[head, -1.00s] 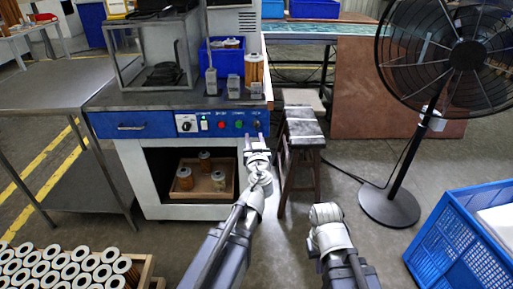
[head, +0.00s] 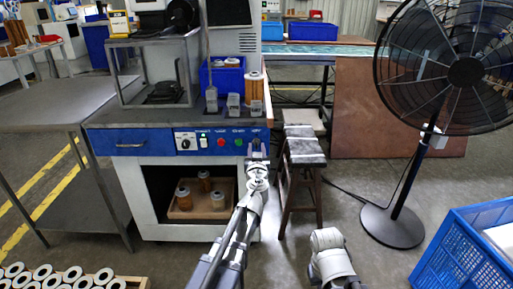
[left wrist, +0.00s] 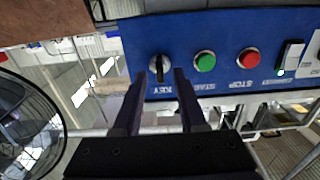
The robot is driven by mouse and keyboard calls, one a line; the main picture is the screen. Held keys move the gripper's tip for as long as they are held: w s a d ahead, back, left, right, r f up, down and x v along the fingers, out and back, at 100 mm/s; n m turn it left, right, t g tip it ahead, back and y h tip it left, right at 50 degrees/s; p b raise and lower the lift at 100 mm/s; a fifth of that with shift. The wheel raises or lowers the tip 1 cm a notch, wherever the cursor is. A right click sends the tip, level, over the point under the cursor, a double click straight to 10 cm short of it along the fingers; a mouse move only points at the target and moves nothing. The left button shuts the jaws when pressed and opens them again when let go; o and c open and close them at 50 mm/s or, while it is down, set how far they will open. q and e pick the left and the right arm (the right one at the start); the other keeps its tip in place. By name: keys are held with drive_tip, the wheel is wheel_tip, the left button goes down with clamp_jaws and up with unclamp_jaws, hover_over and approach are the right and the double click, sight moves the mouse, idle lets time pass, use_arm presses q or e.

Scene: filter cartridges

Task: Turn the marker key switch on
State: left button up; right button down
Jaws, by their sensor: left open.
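The key switch (left wrist: 160,68) is a round silver switch with a black handle at one end of the blue control panel (left wrist: 225,25). The wrist view is upside down and the label KEY reads beside the switch. The black handle stands upright along the picture. My left gripper (left wrist: 160,74) is open, with one finger on each side of the switch in this view; I cannot tell whether they touch it. In the head view, my left gripper (head: 257,162) is in front of the panel's right end and partly hides that area. My right gripper does not show, only its arm.
Beside the key switch are a green START button (left wrist: 205,61), a red STOP button (left wrist: 248,57) and a lit rocker switch (left wrist: 290,57). A stool (head: 303,160) stands right of the bench. A fan (head: 465,72) and a blue crate (head: 450,250) are at the right.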

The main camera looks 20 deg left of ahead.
use_arm(q)
drive_tip(key=shift+w+a, duration=0.2)
drive_tip(key=shift+w, duration=0.5)
drive_tip(key=shift+c, duration=0.3)
clamp_jaws()
